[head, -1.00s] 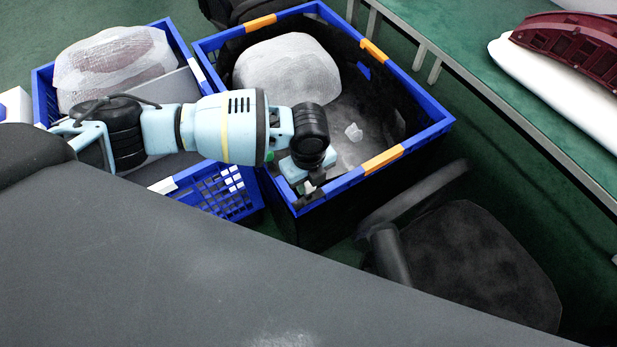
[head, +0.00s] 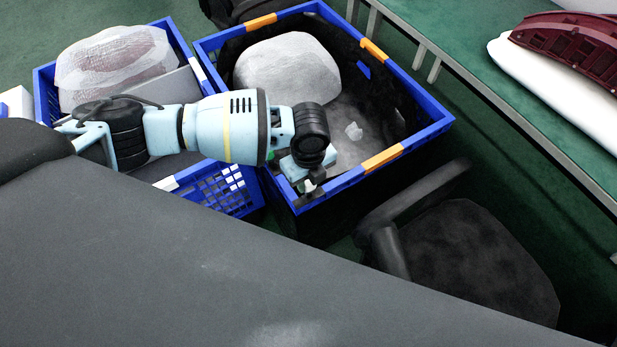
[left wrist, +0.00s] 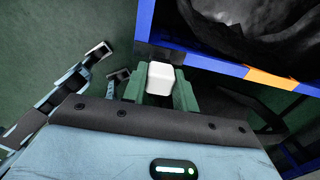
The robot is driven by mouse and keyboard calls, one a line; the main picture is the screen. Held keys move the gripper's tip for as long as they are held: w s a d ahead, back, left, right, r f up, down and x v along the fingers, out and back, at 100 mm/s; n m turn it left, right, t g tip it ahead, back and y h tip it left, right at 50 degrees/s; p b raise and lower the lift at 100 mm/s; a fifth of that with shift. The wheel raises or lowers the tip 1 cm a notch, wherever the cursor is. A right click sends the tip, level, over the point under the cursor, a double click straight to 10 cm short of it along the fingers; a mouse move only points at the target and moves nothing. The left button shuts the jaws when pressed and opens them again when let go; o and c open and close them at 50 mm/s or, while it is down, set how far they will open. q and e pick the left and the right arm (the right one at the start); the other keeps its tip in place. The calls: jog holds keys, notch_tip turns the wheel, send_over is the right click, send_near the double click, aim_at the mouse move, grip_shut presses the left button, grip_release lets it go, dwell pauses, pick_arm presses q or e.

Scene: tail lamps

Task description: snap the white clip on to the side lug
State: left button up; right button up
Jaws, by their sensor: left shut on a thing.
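My left gripper (head: 312,192) points down over the near rim of the large blue crate in the head view. In the left wrist view its green fingers (left wrist: 160,88) are shut on the white clip (left wrist: 160,77), a small white block with rounded edges. A dark red tail lamp (head: 572,45) lies at the far right, on a white padded support, well away from the gripper. I cannot make out the side lug on it.
A second blue crate (head: 43,88) stands left. A green-topped table (head: 470,45) is at right. A dark chair (head: 465,255) stands before it.

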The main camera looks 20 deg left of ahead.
jog(key=shift+w+r, duration=0.1)
jog(key=shift+w+r, duration=0.25)
jog(key=shift+r, duration=0.1)
pick_arm(q)
jog(key=shift+f, duration=0.2)
pick_arm(e)
jog(key=shift+f, duration=0.1)
pick_arm(q)
jog(key=shift+f, duration=0.6)
pick_arm(e)
jog(key=shift+s+f, duration=0.35)
pick_arm(q)
jog(key=shift+f, duration=0.7)
pick_arm(e)
jog(key=shift+s+f, duration=0.1)
jog(key=shift+f, duration=0.1)
jog(key=shift+w+r, duration=0.25)
jog(key=shift+r, duration=0.25)
pick_arm(q)
jog(key=shift+s+f, duration=0.1)
jog(key=shift+f, duration=0.05)
pick_arm(e)
jog(key=shift+w, duration=0.1)
dwell(0.3)
pick_arm(q)
jog(key=o, duration=1.1)
jog(key=shift+c, duration=0.2)
